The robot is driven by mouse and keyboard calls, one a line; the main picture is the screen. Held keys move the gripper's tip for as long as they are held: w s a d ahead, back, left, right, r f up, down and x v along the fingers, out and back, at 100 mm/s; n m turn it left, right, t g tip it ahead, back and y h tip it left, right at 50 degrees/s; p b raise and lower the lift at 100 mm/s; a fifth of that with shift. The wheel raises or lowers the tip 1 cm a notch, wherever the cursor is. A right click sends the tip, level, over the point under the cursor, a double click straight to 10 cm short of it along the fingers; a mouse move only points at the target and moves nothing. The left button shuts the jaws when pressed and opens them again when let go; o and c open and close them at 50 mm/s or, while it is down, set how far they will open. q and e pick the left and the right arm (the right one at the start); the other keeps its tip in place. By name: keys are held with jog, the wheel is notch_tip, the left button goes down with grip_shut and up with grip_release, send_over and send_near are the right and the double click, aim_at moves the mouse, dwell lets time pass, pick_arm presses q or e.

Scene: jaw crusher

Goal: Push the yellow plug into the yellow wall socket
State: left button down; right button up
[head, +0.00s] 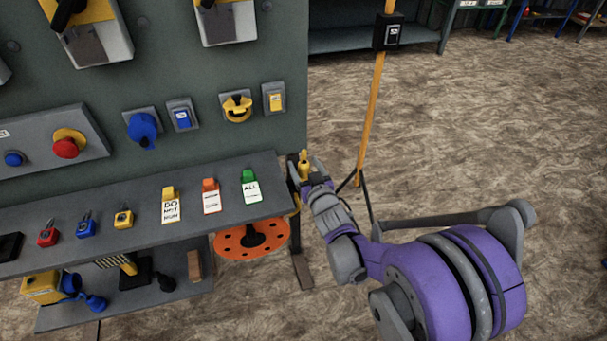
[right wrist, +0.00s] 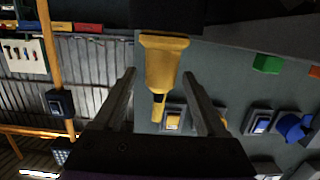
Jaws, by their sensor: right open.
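The yellow plug (head: 304,165) stands upright just off the right end of the shelf. In the right wrist view, the plug (right wrist: 163,62) shows between my two spread fingers, its wide end at a dark part at the top of the picture. My right gripper (head: 301,172) is open around the plug, with gaps visible on both sides. The yellow wall socket (head: 237,107) is on the grey-green panel, up and left of the gripper. In the right wrist view a finger seems to cover most of it. My left gripper is not in view.
A yellow switch (head: 274,101) is right of the socket; a blue socket (head: 143,127) and blue switch (head: 182,115) are left. Tags and padlocks lie on the shelf (head: 140,232). An orange disc (head: 250,240) sits below.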

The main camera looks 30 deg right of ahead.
jog(key=shift+w+d, duration=0.1)
jog(key=shift+w, duration=0.25)
grip_shut()
